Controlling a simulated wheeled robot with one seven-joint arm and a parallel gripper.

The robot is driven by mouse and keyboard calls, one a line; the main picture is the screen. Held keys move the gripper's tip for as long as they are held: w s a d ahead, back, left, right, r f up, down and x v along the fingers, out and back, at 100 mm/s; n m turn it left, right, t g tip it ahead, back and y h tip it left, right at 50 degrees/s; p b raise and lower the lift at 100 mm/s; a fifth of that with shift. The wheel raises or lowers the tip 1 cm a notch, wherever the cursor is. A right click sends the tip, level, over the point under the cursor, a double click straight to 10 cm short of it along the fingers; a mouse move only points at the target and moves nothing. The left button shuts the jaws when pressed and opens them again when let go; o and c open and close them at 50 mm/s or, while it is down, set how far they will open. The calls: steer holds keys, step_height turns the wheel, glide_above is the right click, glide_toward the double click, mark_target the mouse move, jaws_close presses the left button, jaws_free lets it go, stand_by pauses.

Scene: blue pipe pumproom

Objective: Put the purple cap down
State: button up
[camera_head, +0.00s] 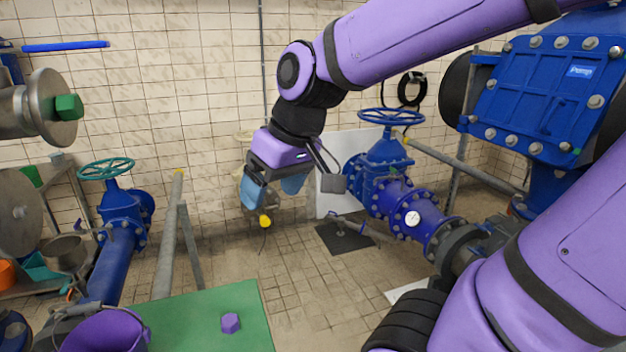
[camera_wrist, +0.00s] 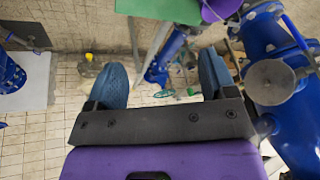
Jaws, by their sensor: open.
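The purple cap (camera_head: 230,323), a small faceted piece, rests on the green tabletop (camera_head: 190,310) at the bottom of the head view. My gripper (camera_head: 272,194) hangs in the air up and to the right of the cap, well apart from it. Its two blue fingers are spread with nothing between them, which also shows in the wrist view (camera_wrist: 162,76). I cannot make out the cap in the wrist view.
A purple bucket (camera_head: 104,332) stands at the table's left. Blue pipes with a teal handwheel valve (camera_head: 106,168) are at left, and a blue handwheel valve (camera_head: 388,150) is right of my gripper. A yellow object (camera_head: 265,221) shows below the gripper. Tiled floor is open mid-view.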

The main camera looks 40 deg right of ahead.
steer(key=s+d+r+m+t+h, duration=0.1)
steer(key=s+d+r+h, duration=0.1)
steer(key=s, duration=0.5)
steer(key=shift+r+m, duration=0.3)
steer(key=shift+r, duration=0.1)
